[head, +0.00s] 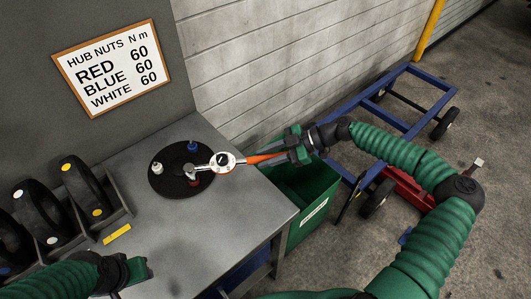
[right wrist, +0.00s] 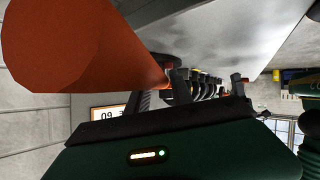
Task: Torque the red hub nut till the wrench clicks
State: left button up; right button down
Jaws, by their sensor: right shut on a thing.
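The red hub nut (head: 194,183) shows as a small red patch on the black round hub (head: 166,185) on the grey bench. The wrench (head: 222,161) has a silver head, a round white dial ringed in orange and an orange handle. Its head is at the red nut and partly hides it; I cannot tell whether it is fully seated. My right gripper (head: 296,148) is shut on the handle, beyond the bench's right edge. The orange handle (right wrist: 80,45) fills the upper left of the right wrist view. My left gripper (head: 133,271) is at the bench's front left; its jaws are unclear.
A blue nut (head: 192,146) and a white nut (head: 157,168) stand on the hub. A sign (head: 112,67) gives 60 N m for each colour. Black wheels (head: 82,186) stand in a rack at left. A green bin (head: 316,190) and blue cart (head: 407,130) are at right.

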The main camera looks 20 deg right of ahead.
jog(key=shift+s, duration=0.25)
jog(key=shift+s+a+r, duration=0.1)
pick_arm(q)
jog(key=shift+r, duration=0.25)
pick_arm(e)
jog(key=shift+s+a+m+t, duration=0.2)
jog(key=shift+s+m+t, duration=0.15)
jog(key=shift+s, duration=0.15)
jog(key=shift+s+a+m+t, duration=0.15)
jog(key=shift+s+m+t, duration=0.1)
jog(key=shift+s+m, duration=0.15)
pick_arm(q)
jog(key=shift+w, duration=0.1)
jog(key=shift+p, duration=0.3)
pick_arm(e)
jog(key=shift+s, duration=0.1)
pick_arm(q)
jog(key=shift+r, duration=0.15)
pick_arm(e)
jog(key=shift+s+a+m+t+h, duration=0.3)
jog(key=shift+s+h, duration=0.1)
jog(key=shift+s, duration=0.1)
jog(key=shift+d, duration=0.1)
pick_arm(q)
jog(key=shift+s, duration=0.2)
pick_arm(e)
jog(key=shift+w+d, duration=0.15)
